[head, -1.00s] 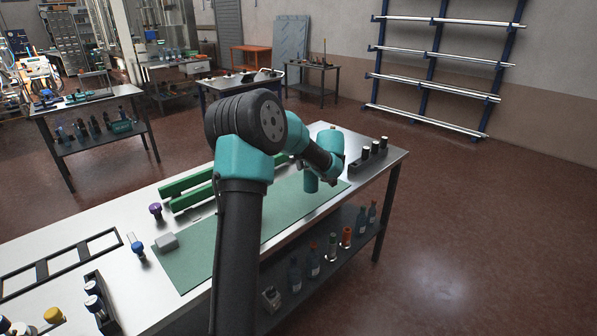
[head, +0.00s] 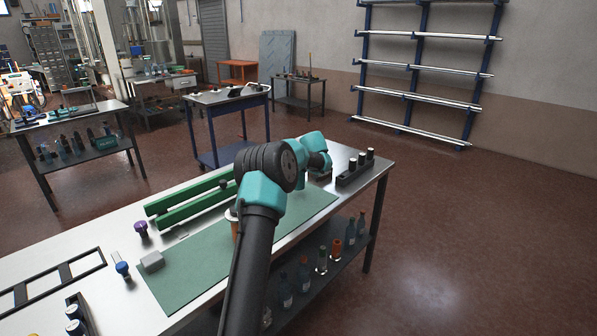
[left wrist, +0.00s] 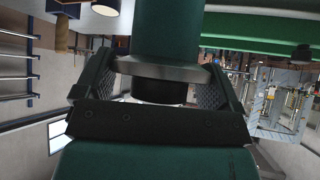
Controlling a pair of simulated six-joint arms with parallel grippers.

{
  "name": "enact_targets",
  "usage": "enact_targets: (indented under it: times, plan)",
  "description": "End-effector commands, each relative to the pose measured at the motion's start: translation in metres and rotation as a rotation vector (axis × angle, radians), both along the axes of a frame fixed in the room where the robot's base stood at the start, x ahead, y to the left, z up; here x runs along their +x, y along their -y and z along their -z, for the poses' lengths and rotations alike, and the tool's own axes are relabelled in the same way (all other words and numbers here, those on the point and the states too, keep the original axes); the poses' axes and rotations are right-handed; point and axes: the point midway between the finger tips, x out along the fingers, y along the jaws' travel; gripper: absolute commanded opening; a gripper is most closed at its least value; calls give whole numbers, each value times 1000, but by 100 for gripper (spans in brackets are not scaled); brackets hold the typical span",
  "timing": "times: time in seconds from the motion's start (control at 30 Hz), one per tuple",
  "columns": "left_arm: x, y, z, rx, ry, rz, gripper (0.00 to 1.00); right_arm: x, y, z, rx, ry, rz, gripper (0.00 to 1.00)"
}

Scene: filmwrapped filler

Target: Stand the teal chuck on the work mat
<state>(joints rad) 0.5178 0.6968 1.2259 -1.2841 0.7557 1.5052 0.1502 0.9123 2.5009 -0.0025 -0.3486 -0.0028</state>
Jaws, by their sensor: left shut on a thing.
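The green work mat (head: 190,265) lies along the bench. My left arm reaches over it to the far right end, where its wrist hides the gripper in the head view. In the left wrist view my left gripper (left wrist: 160,70) is shut on a dark teal cylinder with a black end, which I take for the teal chuck (left wrist: 165,28). The black end sits between the fingers and the teal body sticks out past the fingertips. Where its foot is relative to the mat is hidden. My right gripper is not in view.
An orange part with a pale top (head: 234,228) stands on the mat, partly behind my arm. A grey block (head: 152,262) is at the mat's left end. Green rails (head: 190,202) run behind. A dark rack of capped bottles (head: 355,168) stands at the bench's right end.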

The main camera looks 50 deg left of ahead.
Motion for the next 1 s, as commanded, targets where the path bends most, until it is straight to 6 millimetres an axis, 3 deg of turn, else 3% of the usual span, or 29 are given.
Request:
enact_targets:
  times: [0.37,0.7,1.0]
  plan:
    - [1,-1,-1,1,2,0,15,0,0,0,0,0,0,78]
    - [1,-1,32,0,1,1,15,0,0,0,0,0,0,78]
    - [1,-1,33,0,2,1,15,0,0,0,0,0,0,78]
